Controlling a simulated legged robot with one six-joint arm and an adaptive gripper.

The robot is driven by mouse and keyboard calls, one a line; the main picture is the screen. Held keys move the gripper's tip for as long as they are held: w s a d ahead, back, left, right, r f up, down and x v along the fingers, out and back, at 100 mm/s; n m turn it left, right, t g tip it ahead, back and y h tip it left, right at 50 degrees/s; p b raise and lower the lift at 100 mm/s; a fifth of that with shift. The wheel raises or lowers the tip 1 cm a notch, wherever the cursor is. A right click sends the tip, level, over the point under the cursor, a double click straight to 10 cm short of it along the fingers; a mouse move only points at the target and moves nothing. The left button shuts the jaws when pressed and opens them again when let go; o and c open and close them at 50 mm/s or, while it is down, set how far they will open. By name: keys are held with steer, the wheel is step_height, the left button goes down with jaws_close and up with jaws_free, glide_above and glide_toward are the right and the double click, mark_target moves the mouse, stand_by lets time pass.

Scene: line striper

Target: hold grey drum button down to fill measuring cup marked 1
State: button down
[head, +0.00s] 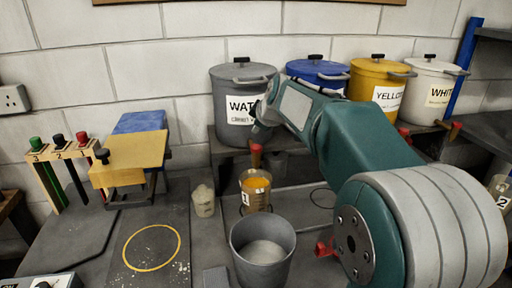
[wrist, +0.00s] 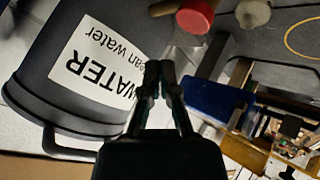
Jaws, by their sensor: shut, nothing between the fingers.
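The grey drum (head: 228,82) labelled WATER stands on the back shelf and fills the left of the wrist view (wrist: 45,85). Its red button (head: 256,148) is at the drum's lower front; a red button also shows at the top of the wrist view (wrist: 195,15). My gripper (head: 260,137) is shut and empty in front of the drum, close to the button. In the wrist view its fingertips (wrist: 160,68) are together and look apart from the red button. The measuring cup marked 1 (head: 256,188) stands below the button with orange-yellow liquid in it.
Blue (head: 318,72), yellow (head: 378,78) and white (head: 432,85) drums stand to the right. A grey bucket (head: 262,250) is in front of the cup, and a small pale pot (head: 203,201) is to its left. A cup marked 2 (head: 502,190) is at the far right.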

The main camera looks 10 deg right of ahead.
mark_target(258, 147)
steer(key=shift+f, duration=1.45)
stand_by(0.3)
steer(key=shift+s+f, duration=0.1)
steer(key=shift+f, duration=0.2)
steer(key=shift+f, duration=0.5)
stand_by(1.2)
steer(key=shift+r, duration=0.15)
stand_by(2.1)
steer(key=shift+r, duration=0.75)
steer(key=shift+r, duration=2.5)
